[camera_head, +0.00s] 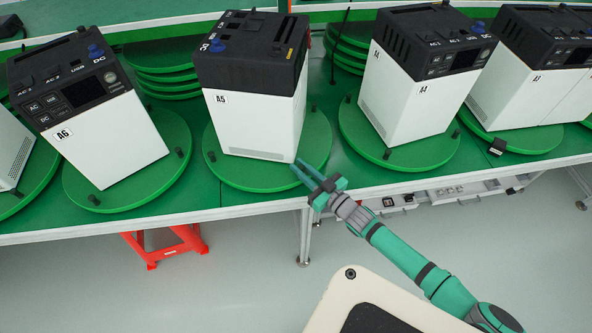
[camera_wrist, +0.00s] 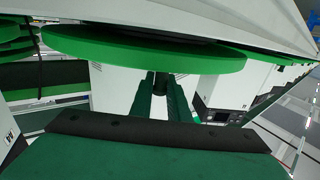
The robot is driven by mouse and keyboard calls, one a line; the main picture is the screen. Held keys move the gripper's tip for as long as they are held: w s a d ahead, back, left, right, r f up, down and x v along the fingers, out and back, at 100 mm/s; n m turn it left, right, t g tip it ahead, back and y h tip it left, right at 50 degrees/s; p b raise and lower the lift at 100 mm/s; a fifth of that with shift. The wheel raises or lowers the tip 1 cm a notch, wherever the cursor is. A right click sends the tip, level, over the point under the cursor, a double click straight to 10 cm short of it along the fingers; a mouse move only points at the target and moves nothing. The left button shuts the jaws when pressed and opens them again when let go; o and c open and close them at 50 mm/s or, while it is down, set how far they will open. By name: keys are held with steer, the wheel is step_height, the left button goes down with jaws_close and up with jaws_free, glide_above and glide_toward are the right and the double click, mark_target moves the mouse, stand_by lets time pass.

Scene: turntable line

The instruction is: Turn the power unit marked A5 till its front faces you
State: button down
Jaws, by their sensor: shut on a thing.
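The power unit A5 (camera_head: 262,128) stands upright on a round green turntable (camera_head: 225,167). It shows plain white sides and the A5 label; no screen panel is visible on the sides facing me, so its front is turned away. My gripper (camera_head: 305,172) is low at the near right edge of this turntable. In the wrist view my gripper (camera_wrist: 161,98) has its two green fingers on either side of a black peg (camera_wrist: 160,84) at the rim of a green disc (camera_wrist: 130,50). It is shut on this peg. The fingers hide the peg in the head view.
Unit A6 (camera_head: 107,140) stands on its turntable (camera_head: 125,195) to the left, and unit A4 (camera_head: 412,105) on its own (camera_head: 400,158) to the right. Another unit (camera_head: 540,95) is farther right. The green bench has a white front edge (camera_head: 250,209). A red stool (camera_head: 165,247) is below.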

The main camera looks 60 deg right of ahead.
steer(key=shift+s+d+y, duration=0.15)
steer(key=shift+d+y, duration=0.15)
stand_by(0.4)
steer(key=c, duration=2)
jaws_free()
steer(key=v, duration=1)
steer(key=shift+s+a, duration=0.1)
steer(key=shift+s, duration=0.3)
